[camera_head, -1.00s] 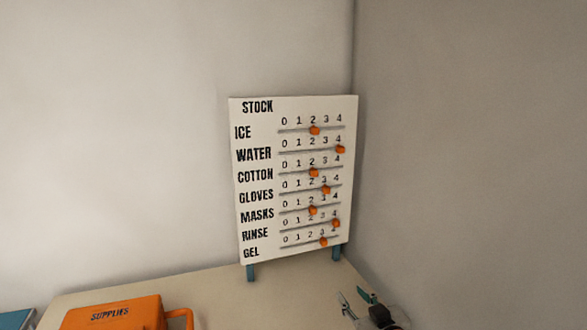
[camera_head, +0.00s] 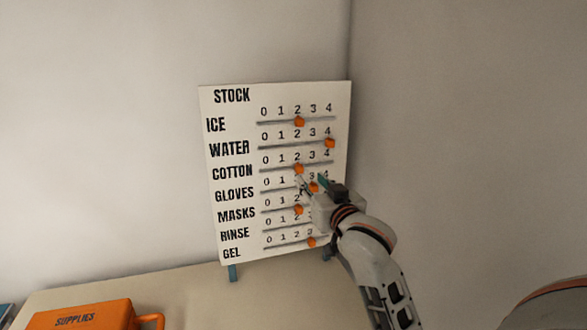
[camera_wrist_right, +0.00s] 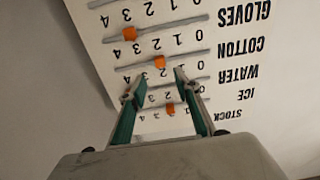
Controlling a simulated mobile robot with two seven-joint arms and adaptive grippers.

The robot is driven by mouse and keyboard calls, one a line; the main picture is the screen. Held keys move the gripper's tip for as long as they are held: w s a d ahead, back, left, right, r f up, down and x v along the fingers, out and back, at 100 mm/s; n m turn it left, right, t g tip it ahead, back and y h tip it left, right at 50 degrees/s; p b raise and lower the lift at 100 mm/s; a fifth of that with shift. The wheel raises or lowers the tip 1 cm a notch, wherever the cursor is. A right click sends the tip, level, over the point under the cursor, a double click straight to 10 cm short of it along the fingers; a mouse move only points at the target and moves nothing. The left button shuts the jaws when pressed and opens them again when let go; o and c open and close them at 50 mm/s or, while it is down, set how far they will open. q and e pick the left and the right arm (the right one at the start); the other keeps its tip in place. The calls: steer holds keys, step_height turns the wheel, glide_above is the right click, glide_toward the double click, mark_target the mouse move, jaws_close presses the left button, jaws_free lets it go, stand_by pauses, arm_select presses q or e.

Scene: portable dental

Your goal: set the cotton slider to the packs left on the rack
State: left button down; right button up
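The white STOCK board (camera_head: 237,180) stands upright with rows of slider tracks numbered 0 to 4. The orange cotton slider (camera_head: 298,168) is at 2. In the right wrist view, upside down, the cotton slider (camera_wrist_right: 160,62) shows beyond the gap between my fingertips. My right gripper (camera_head: 311,182) is in front of the board, just below the cotton slider in the head view. In the wrist view the right gripper (camera_wrist_right: 155,86) is open, with nothing between its fingers. Contact with the board cannot be told. No rack or cotton packs show. My left gripper is out of view.
The gloves slider (camera_head: 314,187) at 3 and the masks slider (camera_head: 298,209) at 2 are close by. The ice slider (camera_head: 299,122) is at 2, the water slider (camera_head: 330,143) at 4. An orange supplies case (camera_head: 75,314) stands on the table (camera_head: 190,290) at left.

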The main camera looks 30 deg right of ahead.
mark_target(300, 169)
steer(key=x, duration=0.7)
steer(key=shift+w, duration=0.35)
steer(key=shift+a, duration=0.1)
jaws_close()
